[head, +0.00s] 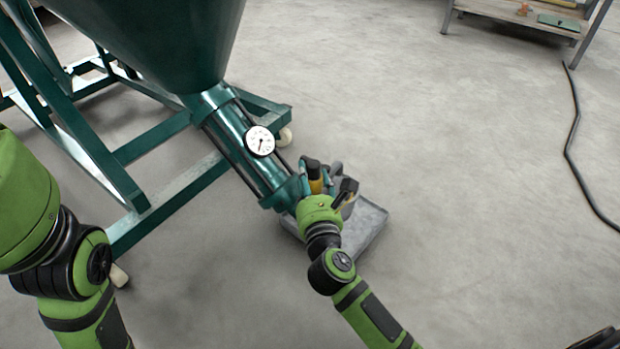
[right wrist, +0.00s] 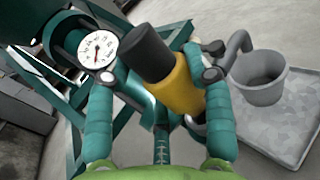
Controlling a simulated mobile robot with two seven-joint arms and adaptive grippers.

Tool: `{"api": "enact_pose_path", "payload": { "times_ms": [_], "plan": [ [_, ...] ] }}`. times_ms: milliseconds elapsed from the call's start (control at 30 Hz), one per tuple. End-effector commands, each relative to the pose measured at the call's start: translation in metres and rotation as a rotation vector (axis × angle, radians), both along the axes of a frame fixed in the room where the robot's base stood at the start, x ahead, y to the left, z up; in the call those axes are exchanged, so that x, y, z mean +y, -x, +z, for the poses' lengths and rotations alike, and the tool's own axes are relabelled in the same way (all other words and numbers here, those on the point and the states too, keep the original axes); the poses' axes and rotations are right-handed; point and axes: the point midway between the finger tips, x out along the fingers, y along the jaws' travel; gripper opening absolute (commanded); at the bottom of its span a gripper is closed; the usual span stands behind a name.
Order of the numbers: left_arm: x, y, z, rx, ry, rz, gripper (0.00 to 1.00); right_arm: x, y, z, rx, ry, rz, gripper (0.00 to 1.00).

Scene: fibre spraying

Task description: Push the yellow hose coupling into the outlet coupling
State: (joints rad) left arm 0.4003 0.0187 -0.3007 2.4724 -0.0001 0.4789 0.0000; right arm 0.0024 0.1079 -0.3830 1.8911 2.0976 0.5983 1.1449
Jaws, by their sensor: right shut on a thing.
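The yellow hose coupling (right wrist: 186,92) is between the fingers of my right gripper (right wrist: 170,76), which is shut on it. A thick black end (right wrist: 147,53) joins it and leans up to the left. In the head view the yellow coupling (head: 316,186) shows as a small patch by my right gripper (head: 327,182), at the lower end of the green pump cylinder (head: 243,145). The outlet coupling cannot be clearly made out; my gripper and the yellow coupling cover that area. I cannot tell whether the two touch. My left gripper is not in view; its arm is at the left.
A round white gauge (head: 260,141) sits on the cylinder, close to my right gripper. A grey bucket (right wrist: 262,92) stands on a grey tray (head: 371,222) beside the outlet end. A green wheeled frame (head: 165,205) is at left. The floor to the right is mostly clear, with a dark cable (head: 573,130).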

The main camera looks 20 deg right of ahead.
Motion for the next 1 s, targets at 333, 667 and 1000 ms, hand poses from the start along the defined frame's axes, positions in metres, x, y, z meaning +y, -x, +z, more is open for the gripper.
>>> {"api": "enact_pose_path", "payload": {
  "times_ms": [333, 667, 1000],
  "plan": [
    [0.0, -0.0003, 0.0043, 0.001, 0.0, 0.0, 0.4, 0.0001, 0.0001, 0.0016, -0.001, 0.0, 0.0, 0.14],
    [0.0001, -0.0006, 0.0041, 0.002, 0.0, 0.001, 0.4, 0.0, 0.0, 0.0007, -0.002, 0.0, 0.0, 0.14],
    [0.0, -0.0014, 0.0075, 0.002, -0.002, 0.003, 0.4, 0.0002, 0.0, 0.0016, -0.001, -0.001, 0.0, 0.14]
  ]
}}
